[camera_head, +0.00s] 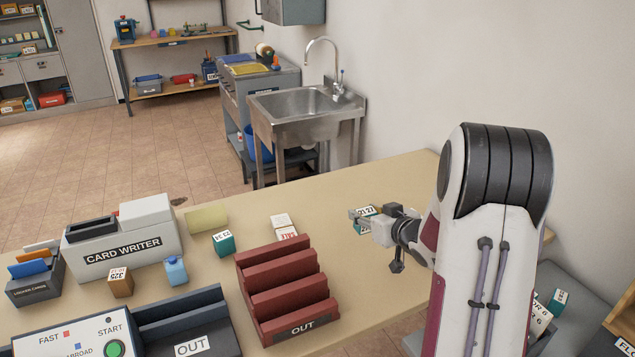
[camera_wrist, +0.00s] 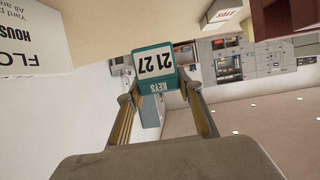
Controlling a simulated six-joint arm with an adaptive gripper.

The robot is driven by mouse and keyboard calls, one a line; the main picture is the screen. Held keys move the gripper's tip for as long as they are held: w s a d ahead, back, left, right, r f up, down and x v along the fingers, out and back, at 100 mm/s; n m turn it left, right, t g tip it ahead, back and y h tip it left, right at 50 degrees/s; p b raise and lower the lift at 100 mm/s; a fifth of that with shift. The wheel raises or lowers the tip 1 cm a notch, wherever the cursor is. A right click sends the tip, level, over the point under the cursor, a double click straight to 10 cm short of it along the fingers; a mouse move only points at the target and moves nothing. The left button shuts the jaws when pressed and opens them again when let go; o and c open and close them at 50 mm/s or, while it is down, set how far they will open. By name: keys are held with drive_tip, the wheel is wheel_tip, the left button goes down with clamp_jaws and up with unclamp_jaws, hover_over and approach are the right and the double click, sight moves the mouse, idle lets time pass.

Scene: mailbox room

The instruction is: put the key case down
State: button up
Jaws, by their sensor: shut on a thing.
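The teal key case (camera_wrist: 154,72) with a white label reading "21 27" and the word KEYS is between the fingers of my gripper (camera_wrist: 165,92) in the wrist view. My gripper (camera_head: 365,222) is shut on it. In the head view the case (camera_head: 366,210) shows at the fingertips, partly hidden by the gripper, over the far right part of the tan table (camera_head: 395,178). I cannot tell whether it touches the table.
A maroon OUT rack (camera_head: 287,293), small white boxes (camera_head: 281,220), another teal case (camera_head: 223,243), a blue bottle (camera_head: 175,270) and a card writer (camera_head: 125,245) stand to the left. The table between the rack and my gripper looks clear. A sink (camera_head: 305,105) stands beyond.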

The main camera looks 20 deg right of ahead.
drive_tip(key=shift+a, duration=0.1)
drive_tip(key=shift+w+a+r, duration=0.25)
drive_tip(key=shift+w+a, duration=0.05)
drive_tip(key=shift+a, duration=0.25)
drive_tip(key=a+r, duration=0.2)
drive_tip(key=a, duration=1.1)
drive_tip(key=a+r, duration=0.3)
drive_tip(key=a, duration=1)
drive_tip(key=shift+s+a+n+y, duration=0.3)
drive_tip(key=shift+s+a+y, duration=0.05)
drive_tip(key=shift+s+y, duration=0.05)
drive_tip(key=shift+d, duration=0.1)
drive_tip(key=shift+h, duration=0.4)
drive_tip(key=d+f, duration=0.1)
drive_tip(key=d, duration=0.8)
drive_tip(key=d+f, duration=0.2)
drive_tip(key=d, duration=0.7)
drive_tip(key=d+f, duration=0.2)
drive_tip(key=d, duration=0.7)
drive_tip(key=shift+w, duration=0.3)
drive_tip(key=shift+s+d+f, duration=0.2)
drive_tip(key=shift+d+f, duration=0.05)
drive_tip(key=shift+d, duration=0.2)
